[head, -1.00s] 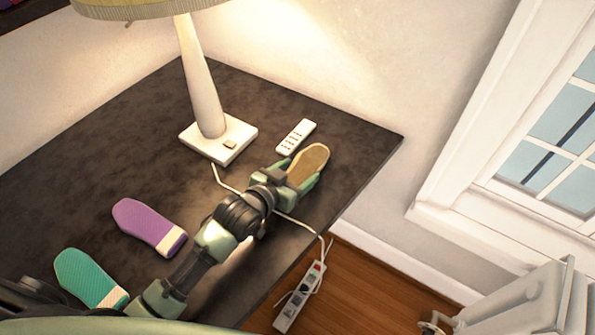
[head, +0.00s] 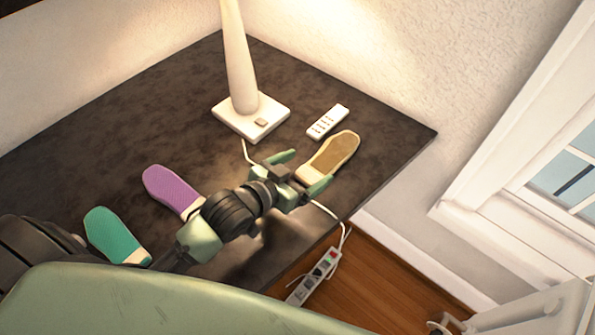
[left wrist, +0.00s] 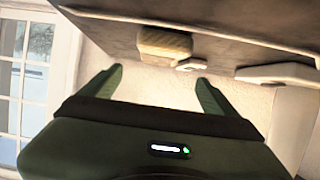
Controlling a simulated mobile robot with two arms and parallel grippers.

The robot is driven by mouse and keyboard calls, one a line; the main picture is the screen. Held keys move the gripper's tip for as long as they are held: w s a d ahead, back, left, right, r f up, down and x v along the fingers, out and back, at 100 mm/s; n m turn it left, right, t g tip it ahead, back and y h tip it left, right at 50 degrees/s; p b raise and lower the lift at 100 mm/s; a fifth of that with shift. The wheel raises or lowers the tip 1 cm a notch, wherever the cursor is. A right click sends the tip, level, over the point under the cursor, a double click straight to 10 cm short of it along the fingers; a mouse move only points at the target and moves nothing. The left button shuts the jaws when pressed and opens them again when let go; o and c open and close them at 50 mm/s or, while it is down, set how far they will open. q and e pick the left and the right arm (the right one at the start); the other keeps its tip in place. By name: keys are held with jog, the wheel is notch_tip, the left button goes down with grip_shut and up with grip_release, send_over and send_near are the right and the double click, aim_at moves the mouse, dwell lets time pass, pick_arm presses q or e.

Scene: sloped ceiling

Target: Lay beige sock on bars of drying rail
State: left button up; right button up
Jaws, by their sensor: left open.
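The beige sock (head: 333,153) lies on the dark tabletop near its right edge, beside a white remote. It also shows in the left wrist view (left wrist: 165,43). My left gripper (head: 303,172) is open and empty, its fingertips just short of the sock's pale cuff end. In the left wrist view its two fingers (left wrist: 157,90) are spread wide with nothing between them. My right gripper is not in view. I cannot make out the bars of a drying rail; a white fixture (head: 545,310) is cut off at the lower right.
A purple sock (head: 170,189) and a green sock (head: 113,234) lie left of my arm on the dark table (head: 130,130). A lamp (head: 243,110) and remote (head: 328,121) stand behind. A cable runs to a power strip (head: 315,278) on the wooden floor.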

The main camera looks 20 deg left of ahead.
aim_at(327, 157)
pick_arm(q)
jog(key=shift+v, duration=1.2)
jog(key=shift+o, duration=0.5)
jog(key=x, duration=0.1)
jog(key=p+x, duration=0.1)
jog(key=x, duration=0.2)
jog(key=shift+s+d+f+p, duration=0.2)
jog(key=shift+s+d+p, duration=0.05)
jog(key=shift+p, duration=0.15)
jog(key=x, duration=0.8)
jog(key=shift+w+a+p, duration=0.1)
jog(key=shift+a+p, duration=0.2)
jog(key=c, duration=1.6)
